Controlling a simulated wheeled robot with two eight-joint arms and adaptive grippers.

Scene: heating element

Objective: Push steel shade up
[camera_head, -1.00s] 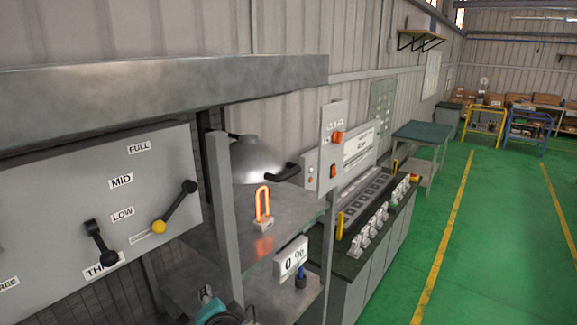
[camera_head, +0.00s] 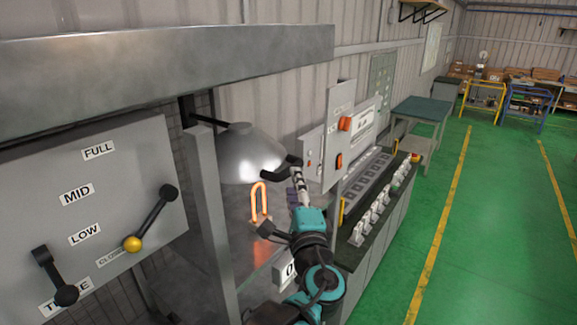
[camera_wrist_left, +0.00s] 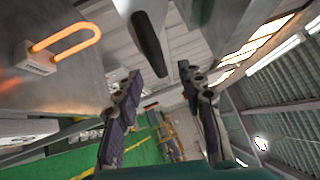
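The steel shade (camera_head: 248,157) is a grey dome on a hinge at the back, tilted above the work shelf. Its black handle (camera_head: 281,170) sticks out at the front right. My left gripper (camera_head: 296,180) is raised right beside the handle's end. In the left wrist view my left gripper (camera_wrist_left: 160,76) is open, and the handle (camera_wrist_left: 149,38) reaches down between its fingertips. A gap shows on each side, so I see no grip. The glowing orange heating element (camera_head: 259,203) stands under the shade; it also shows in the wrist view (camera_wrist_left: 65,42). My right gripper is not in view.
A grey post (camera_head: 213,220) and an overhead beam (camera_head: 170,65) frame the left. A control box (camera_head: 340,145) with orange switches is close right of the handle. Green floor (camera_head: 400,270) lies open to the right.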

